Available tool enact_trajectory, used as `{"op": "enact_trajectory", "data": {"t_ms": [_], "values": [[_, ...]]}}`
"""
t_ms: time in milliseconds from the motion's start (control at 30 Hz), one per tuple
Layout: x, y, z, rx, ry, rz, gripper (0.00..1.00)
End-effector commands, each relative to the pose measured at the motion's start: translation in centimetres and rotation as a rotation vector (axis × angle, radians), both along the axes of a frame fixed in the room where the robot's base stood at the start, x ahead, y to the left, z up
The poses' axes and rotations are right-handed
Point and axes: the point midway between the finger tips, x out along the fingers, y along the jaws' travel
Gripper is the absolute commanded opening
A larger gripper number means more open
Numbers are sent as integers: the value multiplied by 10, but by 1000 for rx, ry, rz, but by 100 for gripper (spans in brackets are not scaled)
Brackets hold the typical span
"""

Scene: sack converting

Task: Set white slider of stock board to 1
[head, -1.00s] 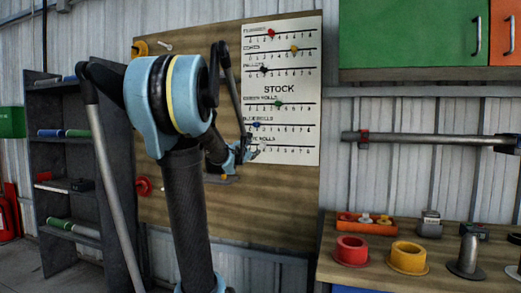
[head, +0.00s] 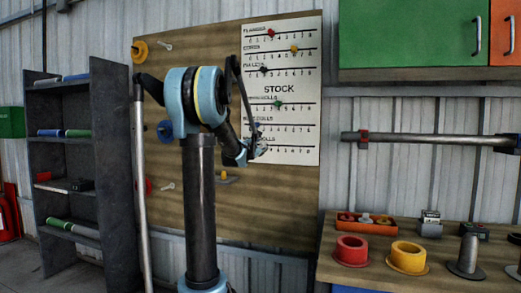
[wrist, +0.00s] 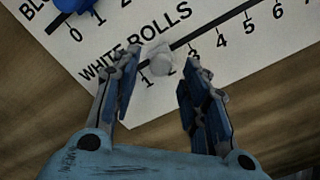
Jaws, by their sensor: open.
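The stock board (head: 281,90) is a white sheet with several slider rows on a wooden panel. Its white slider (wrist: 161,62) is a small pale knob on the bottom "WHITE ROLLS" line. In the wrist view it appears near the 2 mark, right of 1. My gripper (wrist: 160,68) is open, with one fingertip on each side of the knob; a gap shows on both sides, and I cannot tell contact. In the head view my gripper (head: 257,148) is at the board's lower left and hides much of the bottom row, including its left end.
The blue slider (wrist: 70,4) sits on the row above, near its 0. The green slider (head: 278,104) is higher up. A yellow-topped peg (head: 224,176) is on the panel below my gripper. A workbench with red (head: 351,250) and yellow (head: 408,257) flanged rings stands at right.

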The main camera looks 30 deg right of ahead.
Motion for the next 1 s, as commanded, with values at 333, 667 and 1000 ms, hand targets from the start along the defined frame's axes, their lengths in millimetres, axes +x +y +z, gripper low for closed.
{"op": "enact_trajectory", "data": {"t_ms": [333,667,1000], "values": [[22,-26,0,1,0,1,41],[25,-29,0,1,0,1,41],[25,-28,0,0,0,1,0]]}}
